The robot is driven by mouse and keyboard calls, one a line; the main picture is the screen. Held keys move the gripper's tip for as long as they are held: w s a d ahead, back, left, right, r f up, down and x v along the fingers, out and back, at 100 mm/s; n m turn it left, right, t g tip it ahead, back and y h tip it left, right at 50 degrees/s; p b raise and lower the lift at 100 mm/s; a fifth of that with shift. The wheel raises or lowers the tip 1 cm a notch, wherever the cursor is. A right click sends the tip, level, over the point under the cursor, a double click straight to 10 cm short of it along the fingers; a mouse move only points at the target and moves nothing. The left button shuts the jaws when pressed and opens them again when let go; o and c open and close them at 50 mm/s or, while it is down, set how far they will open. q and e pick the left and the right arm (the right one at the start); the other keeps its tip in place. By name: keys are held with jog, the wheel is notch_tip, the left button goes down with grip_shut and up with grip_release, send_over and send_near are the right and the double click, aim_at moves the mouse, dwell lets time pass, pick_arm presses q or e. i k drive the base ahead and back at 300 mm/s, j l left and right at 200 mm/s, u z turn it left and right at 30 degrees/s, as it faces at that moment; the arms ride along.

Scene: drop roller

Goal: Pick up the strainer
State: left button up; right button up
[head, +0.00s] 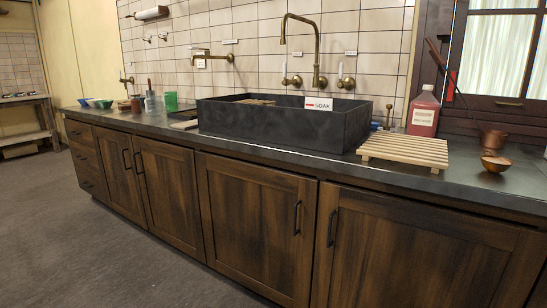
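I cannot tell for certain which thing is the strainer. A small copper-brown cup (493,140) is at the right end of the counter, near the window. A thin dark rod (437,58) slants down toward it from the upper left; whether the two are joined is unclear. A small copper-coloured bowl (496,164) sits just in front of the cup on the dark counter (440,183). Neither of my grippers is in view.
A black stone sink (270,129) with a SOAK card (319,104) stands mid-counter under brass taps (317,50). A slatted wooden rack (404,151) and a red-liquid bottle (423,112) are right of it. Small bowls and jars stand left. The floor before the cabinets is clear.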

aim_at(495, 164)
jog(key=i+j+z, duration=0.15)
jog(key=i, duration=0.7)
